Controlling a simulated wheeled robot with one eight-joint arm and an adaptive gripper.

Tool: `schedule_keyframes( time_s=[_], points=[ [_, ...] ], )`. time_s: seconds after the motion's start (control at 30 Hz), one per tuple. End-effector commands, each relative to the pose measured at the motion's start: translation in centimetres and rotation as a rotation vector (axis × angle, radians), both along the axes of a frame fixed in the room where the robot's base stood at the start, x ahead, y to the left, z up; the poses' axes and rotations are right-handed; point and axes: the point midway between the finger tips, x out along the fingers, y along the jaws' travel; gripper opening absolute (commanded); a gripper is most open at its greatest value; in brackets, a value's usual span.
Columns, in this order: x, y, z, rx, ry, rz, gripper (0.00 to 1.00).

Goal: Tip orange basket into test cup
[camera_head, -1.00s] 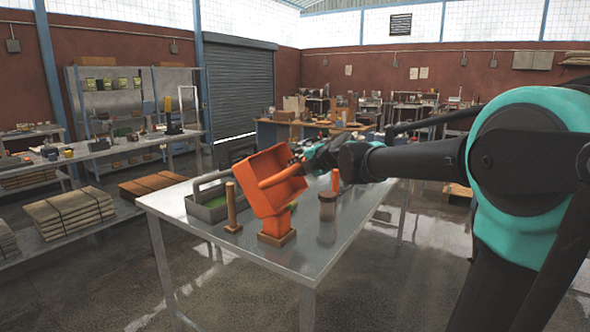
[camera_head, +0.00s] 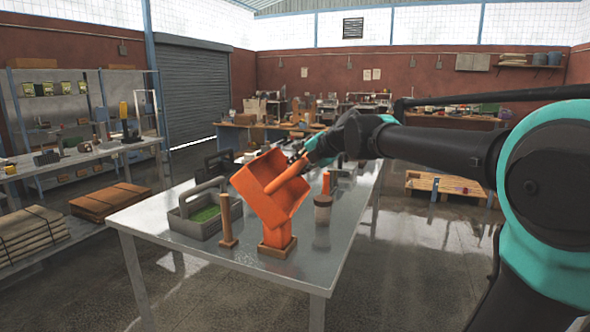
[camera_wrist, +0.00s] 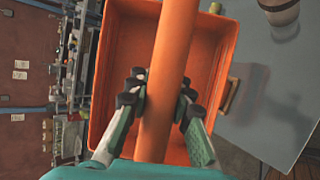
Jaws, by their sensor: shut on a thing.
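The orange basket (camera_head: 255,190) is held tilted above the metal table, its open side turned toward the right. My gripper (camera_wrist: 158,95) is shut on the basket's round orange handle (camera_wrist: 170,45), one finger on each side. The wrist view looks into the basket (camera_wrist: 120,50); the part of its inside that shows looks empty. Directly below the basket stands an orange piece on a wooden base (camera_head: 277,250), its top hidden by the basket. A pale jar (camera_head: 322,209) with a brown top stands to its right. I cannot tell for sure which thing is the test cup.
A grey tray with a raised handle and green contents (camera_head: 200,228) stands left of the basket. An upright wooden peg (camera_head: 227,225) stands between them. A dark caddy (camera_head: 222,165) stands farther back.

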Motion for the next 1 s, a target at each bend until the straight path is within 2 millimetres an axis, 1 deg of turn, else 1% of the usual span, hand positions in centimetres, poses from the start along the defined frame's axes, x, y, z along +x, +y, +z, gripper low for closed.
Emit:
schedule_keyframes(
  time_s=[0.17, 0.57, 0.8, 1.0],
  points=[
    [0.1, 0.7, 0.9, -0.088, 0.021, 0.003, 0.00],
    [0.7, 2.7, 3.3, -0.411, 0.103, 0.004, 0.00],
    [1.2, 4.5, 3.8, -0.638, 0.163, 0.003, 0.00],
    [1.5, 5.4, 4.1, -0.765, 0.198, 0.002, 0.00]
  ],
)
